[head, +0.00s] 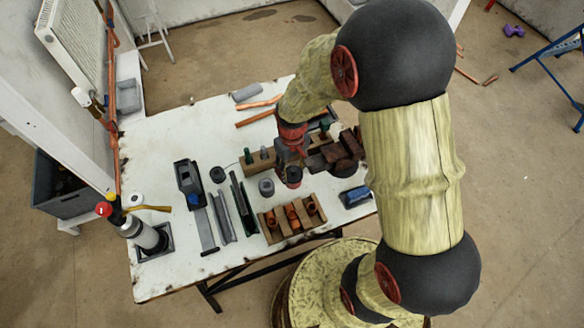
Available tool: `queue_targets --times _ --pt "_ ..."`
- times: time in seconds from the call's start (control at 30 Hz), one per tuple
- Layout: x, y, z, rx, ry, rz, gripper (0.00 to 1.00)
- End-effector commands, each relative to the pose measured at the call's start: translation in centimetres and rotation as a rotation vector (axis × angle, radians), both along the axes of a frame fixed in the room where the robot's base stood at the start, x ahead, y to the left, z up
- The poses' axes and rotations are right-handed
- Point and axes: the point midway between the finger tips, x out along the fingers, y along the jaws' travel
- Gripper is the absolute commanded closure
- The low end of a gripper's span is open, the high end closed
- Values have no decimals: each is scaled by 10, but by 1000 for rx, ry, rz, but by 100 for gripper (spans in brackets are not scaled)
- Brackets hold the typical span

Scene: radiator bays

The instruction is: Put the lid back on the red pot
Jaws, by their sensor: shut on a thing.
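My gripper (294,157) hangs over the right half of the white workbench, below the red wrist. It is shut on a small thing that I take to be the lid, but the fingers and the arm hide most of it. A small round pot (293,177) with a dark top and reddish side is directly under or at the fingertips. It looks like the red pot. I cannot tell whether the lid touches its rim.
A grey pot (266,187) and a black pot (217,174) stand to the left. A wooden holder with copper fittings (270,221) is in front, a blue item (355,196) to the right. Grey strips (222,216) and a gas bottle (148,237) are farther left. The bench's left-back area is clear.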

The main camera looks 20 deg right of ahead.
Motion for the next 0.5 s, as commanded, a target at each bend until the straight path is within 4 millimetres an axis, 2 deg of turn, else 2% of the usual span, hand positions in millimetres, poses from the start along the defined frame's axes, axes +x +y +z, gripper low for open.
queue_targets --times 0.03,0.07,0.4,0.5 --pt "0 0 0 0 0 0 63" --pt "0 0 0 0 0 0 50" --pt "0 0 0 0 0 0 30" --pt "0 0 0 0 0 0 29"
